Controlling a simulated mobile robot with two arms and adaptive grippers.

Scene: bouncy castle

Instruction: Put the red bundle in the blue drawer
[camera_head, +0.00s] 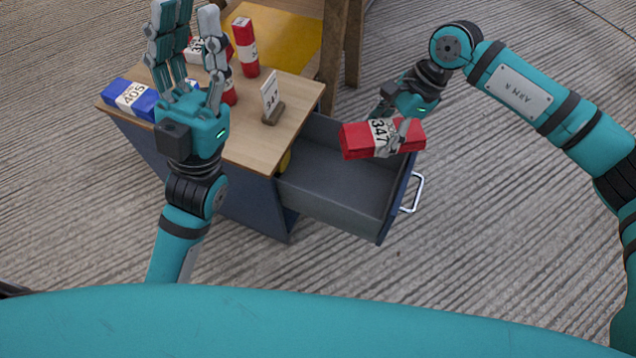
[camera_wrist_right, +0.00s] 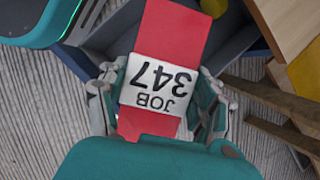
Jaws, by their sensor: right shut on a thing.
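The red bundle (camera_head: 356,143) has a white label reading 347; in the right wrist view the bundle (camera_wrist_right: 172,40) shows its label as JOB 347. My right gripper (camera_head: 398,135) is shut on it and holds it above the open drawer, near the drawer's front. The blue drawer (camera_head: 330,190) is pulled out to the right of the cabinet, with a grey inside and a pale handle. A small yellow thing shows at its back; the rest of the visible floor is bare. My left gripper (camera_head: 188,40) is open, its fingers apart and pointing up, over the cabinet top's left side.
The wooden cabinet top (camera_head: 262,150) bears a blue bundle marked 405 (camera_head: 131,98), an upright red bundle (camera_head: 245,47), other bundles partly hidden by my left gripper, and a card marked 347 in a holder (camera_head: 272,98). A wooden frame stands behind.

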